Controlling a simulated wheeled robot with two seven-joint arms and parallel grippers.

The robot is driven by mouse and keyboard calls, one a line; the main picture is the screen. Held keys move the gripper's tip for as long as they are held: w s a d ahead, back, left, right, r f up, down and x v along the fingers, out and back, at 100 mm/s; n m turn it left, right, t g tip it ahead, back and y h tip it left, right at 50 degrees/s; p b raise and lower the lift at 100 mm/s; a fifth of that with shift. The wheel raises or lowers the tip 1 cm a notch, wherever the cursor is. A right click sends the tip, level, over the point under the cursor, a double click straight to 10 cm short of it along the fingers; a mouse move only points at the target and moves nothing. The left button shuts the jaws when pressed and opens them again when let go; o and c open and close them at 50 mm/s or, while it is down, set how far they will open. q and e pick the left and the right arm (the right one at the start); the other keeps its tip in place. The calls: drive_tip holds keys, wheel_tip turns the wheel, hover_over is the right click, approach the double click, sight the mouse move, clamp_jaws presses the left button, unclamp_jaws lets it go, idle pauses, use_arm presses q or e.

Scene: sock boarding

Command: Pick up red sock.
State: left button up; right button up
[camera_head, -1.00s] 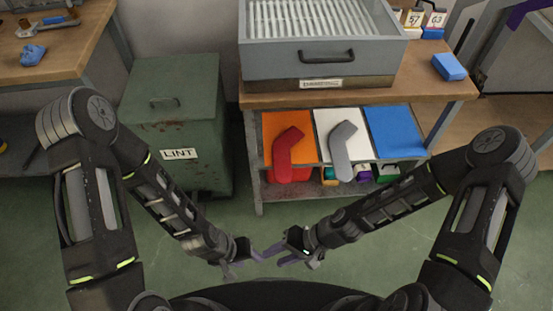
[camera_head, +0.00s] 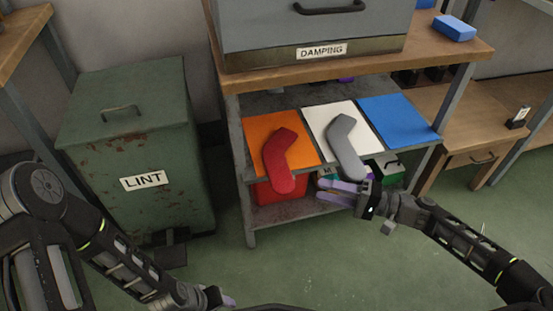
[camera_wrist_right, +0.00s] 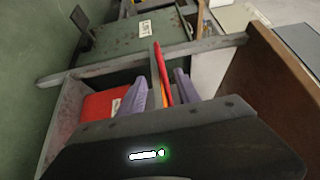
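The red sock (camera_head: 279,158) lies on the orange panel (camera_head: 257,127) of the shelf, its lower end hanging over the front edge. In the right wrist view the red sock (camera_wrist_right: 162,76) shows nearly edge-on as a thin strip, lined up between my fingers. My right gripper (camera_head: 320,189) is open, its purple fingers apart, to the right of the sock's lower end in the head view. The sock appears beyond the fingers, not gripped. My left gripper (camera_head: 226,298) is at the bottom edge, partly cut off; its opening cannot be made out.
A grey sock (camera_head: 346,148) lies on the white panel (camera_head: 322,118), beside a bare blue panel (camera_head: 398,117). A red bin (camera_head: 266,191) sits under the orange panel. A green lint bin (camera_head: 130,150) stands left. Green floor is open in front.

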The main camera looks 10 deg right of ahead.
drive_tip(key=shift+a, duration=0.1)
drive_tip(key=b, duration=0.2)
approach(269, 177)
drive_tip(key=shift+w+a+f, duration=0.1)
drive_tip(key=shift+w+f, duration=0.2)
drive_tip(key=shift+f, duration=0.3)
drive_tip(key=shift+w+a+r, duration=0.1)
drive_tip(key=shift+w+a, duration=0.1)
drive_tip(key=shift+a, duration=0.15)
drive_tip(key=b+x, duration=0.3)
drive_tip(key=x, duration=0.1)
drive_tip(key=shift+w+a, duration=0.1)
drive_tip(key=shift+a, duration=0.3)
drive_tip(key=shift+w+a, duration=0.1)
drive_tip(key=shift+a, duration=0.05)
drive_tip(key=shift+r, duration=0.1)
